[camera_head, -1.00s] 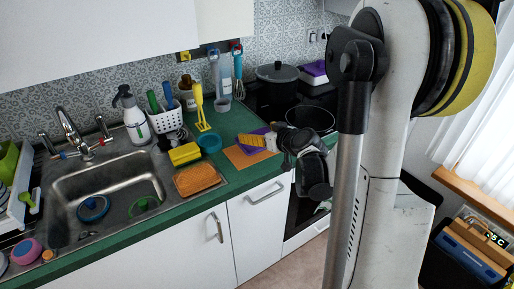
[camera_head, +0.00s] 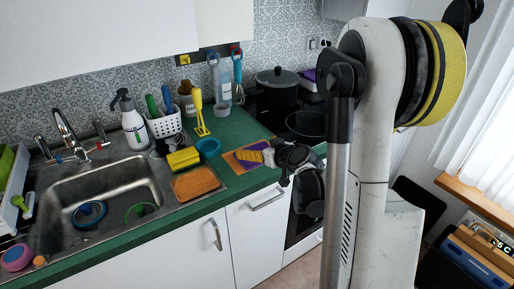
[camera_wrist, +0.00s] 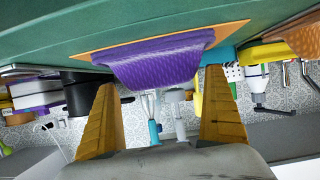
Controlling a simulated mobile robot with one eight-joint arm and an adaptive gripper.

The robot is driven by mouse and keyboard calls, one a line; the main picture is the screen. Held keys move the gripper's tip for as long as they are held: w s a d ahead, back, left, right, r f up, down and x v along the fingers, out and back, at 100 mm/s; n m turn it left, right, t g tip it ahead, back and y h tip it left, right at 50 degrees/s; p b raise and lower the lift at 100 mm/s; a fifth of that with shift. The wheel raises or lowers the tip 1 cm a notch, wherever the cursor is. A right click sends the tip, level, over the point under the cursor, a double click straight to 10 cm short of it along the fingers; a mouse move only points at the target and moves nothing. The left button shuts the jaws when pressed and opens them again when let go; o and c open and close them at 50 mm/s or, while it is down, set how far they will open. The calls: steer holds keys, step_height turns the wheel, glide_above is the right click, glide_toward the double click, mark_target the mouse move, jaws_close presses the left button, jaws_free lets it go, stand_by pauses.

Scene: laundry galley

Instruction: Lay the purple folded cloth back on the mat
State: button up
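The purple folded cloth (camera_wrist: 160,58) lies on the orange mat (camera_wrist: 232,34) in the wrist view, which is upside down. In the head view the cloth (camera_head: 257,146) is partly hidden behind my gripper (camera_head: 249,156), with the mat's orange border (camera_head: 231,161) showing around it. My gripper's two yellow fingers (camera_wrist: 162,85) are spread wide in the wrist view, with their tips near the two sides of the cloth. They do not look closed on it; whether either tip touches it is hard to tell.
The sink (camera_head: 110,200) and an orange sponge-like pad (camera_head: 195,182) are to the left. A pan (camera_head: 307,124) and a dark pot (camera_head: 277,90) are to the right. Green counter (camera_head: 236,125) is clear behind the mat.

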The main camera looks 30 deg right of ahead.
steer(key=shift+r, duration=0.1)
steer(key=shift+s+r+p, duration=0.2)
steer(key=shift+s+p, duration=0.05)
steer(key=shift+p, duration=0.05)
steer(key=p+v, duration=0.3)
steer(key=v, duration=0.8)
steer(key=s+a+r+g+y, duration=0.1)
steer(key=a+g, duration=0.1)
steer(key=a, duration=0.5)
steer(key=s+a+r+g+y, duration=0.1)
steer(key=s+a+g, duration=0.1)
steer(key=a, duration=0.4)
steer(key=s+a+r+g+h, duration=0.1)
steer(key=s+a+r+g, duration=0.1)
steer(key=s+a, duration=0.5)
steer(key=s+r, duration=0.1)
steer(key=s, duration=0.3)
steer(key=shift+a+h, duration=0.4)
steer(key=shift+w, duration=0.1)
